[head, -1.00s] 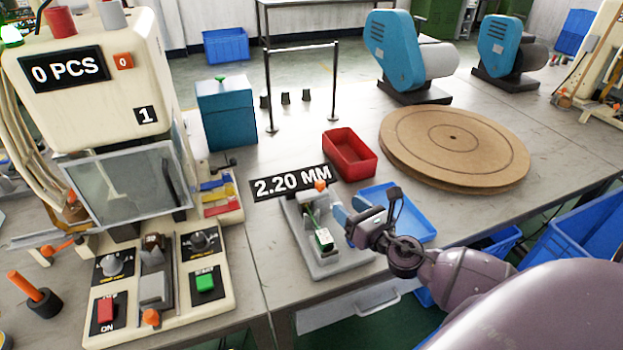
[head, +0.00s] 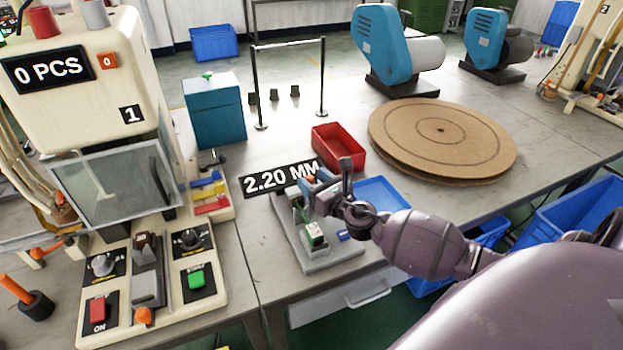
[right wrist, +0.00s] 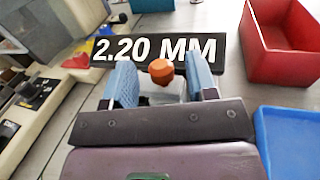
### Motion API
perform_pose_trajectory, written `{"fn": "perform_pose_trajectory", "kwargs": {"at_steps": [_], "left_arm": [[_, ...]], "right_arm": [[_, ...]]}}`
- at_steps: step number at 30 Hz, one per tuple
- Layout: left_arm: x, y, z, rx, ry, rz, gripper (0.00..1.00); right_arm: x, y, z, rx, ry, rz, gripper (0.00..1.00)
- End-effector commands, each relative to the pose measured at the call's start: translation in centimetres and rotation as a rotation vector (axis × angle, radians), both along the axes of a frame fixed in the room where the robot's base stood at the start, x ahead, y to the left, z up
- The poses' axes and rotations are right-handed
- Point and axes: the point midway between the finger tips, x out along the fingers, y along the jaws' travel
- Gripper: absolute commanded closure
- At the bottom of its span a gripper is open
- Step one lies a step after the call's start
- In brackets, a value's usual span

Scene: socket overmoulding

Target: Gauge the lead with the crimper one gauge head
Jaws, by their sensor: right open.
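The gauge head is a grey fixture (head: 322,259) on the bench with a black "2.20 MM" display (head: 279,178) behind it. A small green-and-white piece (head: 314,234) sits on it; I cannot tell whether this is the lead's end. My right gripper (head: 312,184) is over the rear of the fixture. In the right wrist view its blue fingers (right wrist: 160,80) are open, one on each side of the gauge's orange knob (right wrist: 160,71). Whether they touch the knob is unclear. My left gripper is not in view.
A red bin (head: 338,148) and a blue tray (head: 385,195) lie close behind and right of the fixture. Crimper 1 (head: 80,75), reading "0 PCS", stands at the left. A round brown turntable (head: 442,140) is at the right.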

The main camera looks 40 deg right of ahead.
Motion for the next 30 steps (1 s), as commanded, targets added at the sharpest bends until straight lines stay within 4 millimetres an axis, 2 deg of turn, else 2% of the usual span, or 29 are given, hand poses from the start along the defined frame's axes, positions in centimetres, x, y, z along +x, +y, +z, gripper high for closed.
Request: {"fn": "perform_pose_trajectory", "kwargs": {"at_steps": [5, 14, 24, 30], "left_arm": [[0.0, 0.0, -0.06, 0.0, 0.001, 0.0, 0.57], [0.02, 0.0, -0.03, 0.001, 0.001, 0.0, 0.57], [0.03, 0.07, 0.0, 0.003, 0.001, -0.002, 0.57], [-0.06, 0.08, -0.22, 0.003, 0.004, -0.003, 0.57]], "right_arm": [[0.99, 0.04, -0.02, 0.0, 0.0, 0.0, 0.48], [1.12, 0.04, -0.01, 0.0, 0.001, 0.0, 0.48], [1.1, 0.04, 0.0, 0.0, 0.0, 0.0, 1.0], [1.02, -0.29, -0.13, -0.001, 0.001, -0.001, 1.0]]}}
